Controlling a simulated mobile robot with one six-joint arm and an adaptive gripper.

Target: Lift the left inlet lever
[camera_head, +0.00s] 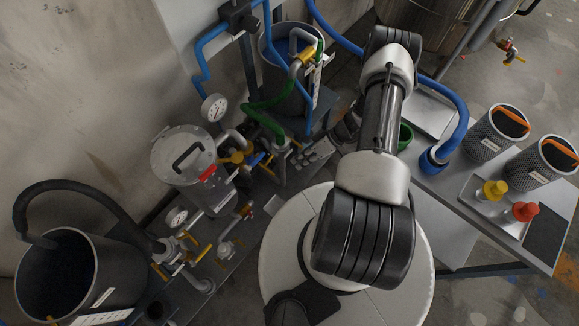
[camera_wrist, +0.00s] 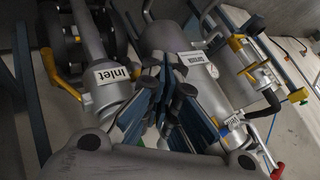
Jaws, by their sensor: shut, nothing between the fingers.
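My gripper (camera_wrist: 172,88) is shut and empty, its dark fingers together in the middle of the wrist view. A yellow lever (camera_wrist: 60,74) is at the left of that view, beside a grey pipe with an "Inlet" label (camera_wrist: 112,75). The fingers are to the right of this lever and apart from it. Another yellow lever (camera_wrist: 240,50) is at the upper right, and a second, partly hidden label (camera_wrist: 232,122) is at the lower right. I cannot tell for sure which lever is the left inlet one. In the head view my arm hides most of my gripper.
Pipes, hoses and gauges crowd the area. The head view shows a lidded vessel (camera_head: 183,157), a dark bucket (camera_head: 70,275) and several yellow-handled valves at the left. A table (camera_head: 455,195) with black containers (camera_head: 497,130) is at the right.

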